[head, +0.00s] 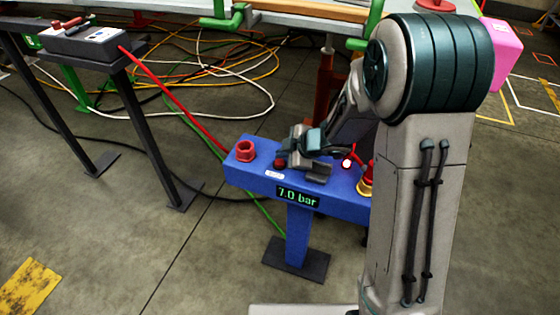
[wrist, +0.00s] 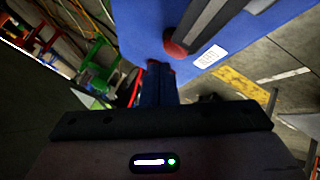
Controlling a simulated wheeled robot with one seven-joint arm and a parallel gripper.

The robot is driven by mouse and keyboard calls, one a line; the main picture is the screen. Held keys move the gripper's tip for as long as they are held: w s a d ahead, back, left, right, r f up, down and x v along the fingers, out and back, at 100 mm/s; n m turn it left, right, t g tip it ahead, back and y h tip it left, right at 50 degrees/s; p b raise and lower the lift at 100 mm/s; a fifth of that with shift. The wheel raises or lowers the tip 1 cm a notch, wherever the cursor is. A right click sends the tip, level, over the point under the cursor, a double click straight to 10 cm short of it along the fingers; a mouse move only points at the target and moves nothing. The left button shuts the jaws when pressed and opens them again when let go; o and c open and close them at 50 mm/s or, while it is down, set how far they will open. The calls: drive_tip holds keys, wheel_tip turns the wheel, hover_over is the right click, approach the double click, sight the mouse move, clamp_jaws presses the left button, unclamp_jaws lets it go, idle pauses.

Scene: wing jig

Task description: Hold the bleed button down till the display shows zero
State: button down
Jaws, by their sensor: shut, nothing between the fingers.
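A blue manifold block (head: 340,203) stands on a post, with a green display (head: 297,196) on its front reading 7.0 bar. A red button (head: 280,163) sits on its top near a white label (head: 274,175). My gripper (head: 289,158) is shut and empty, with its tips right at the button. In the wrist view the fingers (wrist: 190,42) overlap the red button (wrist: 174,46) and hide part of it; the white label (wrist: 209,56) is beside it. I cannot tell whether the tips touch the button or whether it is pressed in.
A red fitting (head: 245,151) stands at the block's left end, with a red hose (head: 180,105) running to a grey box on a stand (head: 80,43). A lit red lamp (head: 346,163) and a red and brass part (head: 367,181) are at the right. Cables lie on the floor behind.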

sight(284, 163)
drive_tip(key=shift+f, duration=0.1)
drive_tip(key=shift+f, duration=0.35)
drive_tip(key=shift+f+b, duration=0.45)
idle(0.6)
drive_tip(key=shift+r, duration=0.15)
idle(4.3)
drive_tip(key=shift+r+p, duration=0.8)
drive_tip(key=shift+p, duration=0.3)
wheel_tip(284, 163, up, 5)
drive_tip(key=p, duration=0.5)
drive_tip(key=shift+d, duration=0.1)
